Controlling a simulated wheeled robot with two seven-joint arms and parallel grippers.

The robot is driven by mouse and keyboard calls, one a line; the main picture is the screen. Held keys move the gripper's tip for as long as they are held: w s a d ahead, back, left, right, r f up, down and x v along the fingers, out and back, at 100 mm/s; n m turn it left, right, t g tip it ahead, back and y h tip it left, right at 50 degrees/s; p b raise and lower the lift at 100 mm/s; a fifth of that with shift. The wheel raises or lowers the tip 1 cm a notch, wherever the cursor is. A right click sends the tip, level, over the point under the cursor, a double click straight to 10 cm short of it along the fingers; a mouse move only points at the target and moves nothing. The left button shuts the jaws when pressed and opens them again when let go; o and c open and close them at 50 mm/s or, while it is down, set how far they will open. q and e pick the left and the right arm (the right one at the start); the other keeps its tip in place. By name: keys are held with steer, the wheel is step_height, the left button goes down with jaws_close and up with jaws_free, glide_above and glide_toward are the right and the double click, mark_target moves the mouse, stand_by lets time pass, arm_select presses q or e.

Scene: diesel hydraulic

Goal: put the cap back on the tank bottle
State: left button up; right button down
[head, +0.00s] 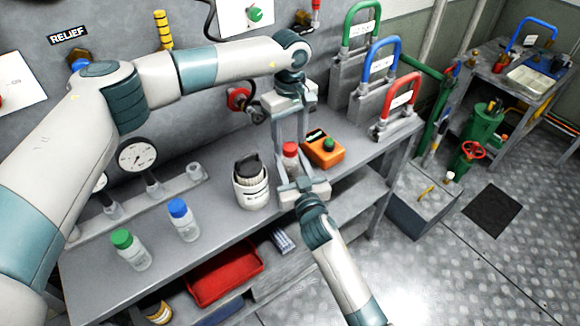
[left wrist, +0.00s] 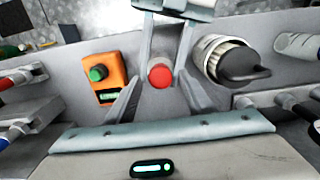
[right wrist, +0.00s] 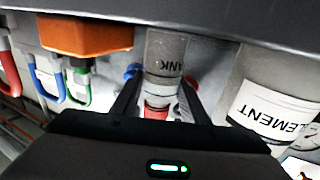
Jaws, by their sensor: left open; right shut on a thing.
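The tank bottle (right wrist: 167,58) is a clear bottle labelled TANK, standing upright at the bench's front edge. The red cap (head: 290,149) sits at the bottle's mouth; I cannot tell how tightly it is seated. The cap also shows from above in the left wrist view (left wrist: 161,76). My right gripper (head: 297,181) is shut on the bottle from the front. My left gripper (head: 290,138) points down from above, open, with its fingers on either side of the cap and apart from it. The bottle's lower part is partly hidden by my right gripper in the head view.
A white container labelled ELEMENT (head: 251,185) stands close left of the bottle. An orange device (head: 324,150) with a green knob is close right. Bottles with blue (head: 182,220) and green (head: 128,250) caps stand farther left. Coloured padlock-shaped handles stand at the back right.

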arm_select(q)
steer(key=shift+r, duration=1.5)
steer(key=shift+n, duration=0.4)
steer(key=shift+c, duration=0.3)
steer(key=n, duration=0.4)
steer(key=shift+r, duration=0.3)
steer(key=n, duration=0.3)
steer(key=r+n, duration=0.1)
steer(key=n, duration=0.5)
steer(key=r+n, duration=0.1)
steer(key=n, duration=0.1)
steer(key=shift+n, duration=0.4)
steer(key=n, duration=0.6)
steer(key=shift+r, duration=0.4)
steer(key=shift+f, duration=0.1)
steer(key=shift+f, duration=3.9)
